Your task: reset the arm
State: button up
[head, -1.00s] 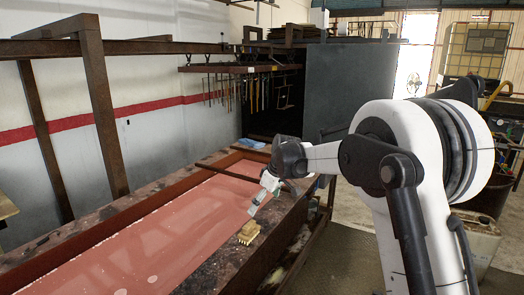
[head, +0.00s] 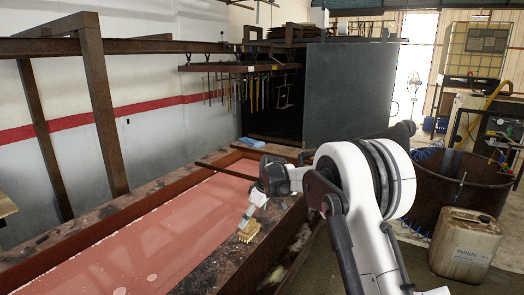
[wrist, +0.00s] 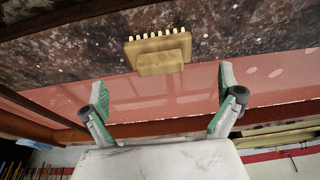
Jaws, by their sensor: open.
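My gripper (head: 246,216) is above the edge of the long tank, with my white arm reaching in from the right. In the wrist view my gripper (wrist: 160,100) has its two green-padded fingers wide apart, with nothing between them. A tan brush-like block (head: 249,231) lies on the stained rim of the tank, just beside the fingertips in the head view. In the wrist view the block (wrist: 158,52) lies beyond the fingertips, apart from them.
The tank rim (head: 215,265) surrounds a reddish liquid surface (head: 160,235). A rusty steel frame (head: 98,110) stands over the left side. A rack with hanging rods (head: 240,69) is at the back. A plastic canister (head: 465,245) and a dark round vat (head: 450,190) stand at right.

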aim_at(250, 222)
jog(key=shift+b+x, duration=1.55)
jog(key=shift+x, duration=1.05)
jog(key=c, duration=1.3)
jog(key=shift+r, duration=0.1)
jog(key=shift+c, duration=0.4)
